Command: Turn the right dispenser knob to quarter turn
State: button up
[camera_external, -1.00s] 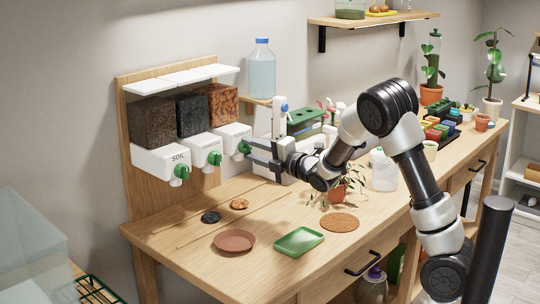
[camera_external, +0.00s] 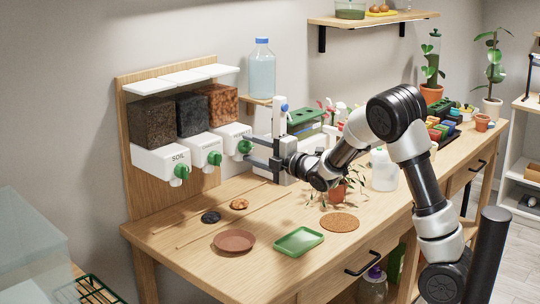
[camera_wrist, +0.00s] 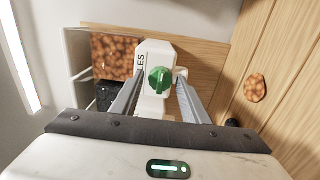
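The right dispenser (camera_external: 232,133) is a white box with a clear bin of brown pebbles above it. Its green knob (camera_external: 245,147) faces the room. In the wrist view the knob (camera_wrist: 160,80) shows a raised grip ridge, running roughly up and down the picture with a slight tilt. My gripper (camera_external: 250,149) is at this knob, with one finger above it and one below. In the wrist view the gripper's fingers (camera_wrist: 156,83) stand apart on either side of the knob, with gaps visible. I cannot tell exactly how far the tips reach along it.
The middle dispenser (camera_external: 202,151) and left soil dispenser (camera_external: 160,161) stand alongside, each with a green knob. A terracotta saucer (camera_external: 234,241), green tray (camera_external: 299,242) and cork mat (camera_external: 340,222) lie on the bench below. A potted plant (camera_external: 337,193) stands beneath my forearm.

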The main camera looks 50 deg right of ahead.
jog(key=shift+o, duration=0.4)
jog(key=s+b, duration=0.3)
jog(key=s, duration=1.4)
jog(key=shift+s+b, duration=0.15)
jog(key=shift+b, duration=0.15)
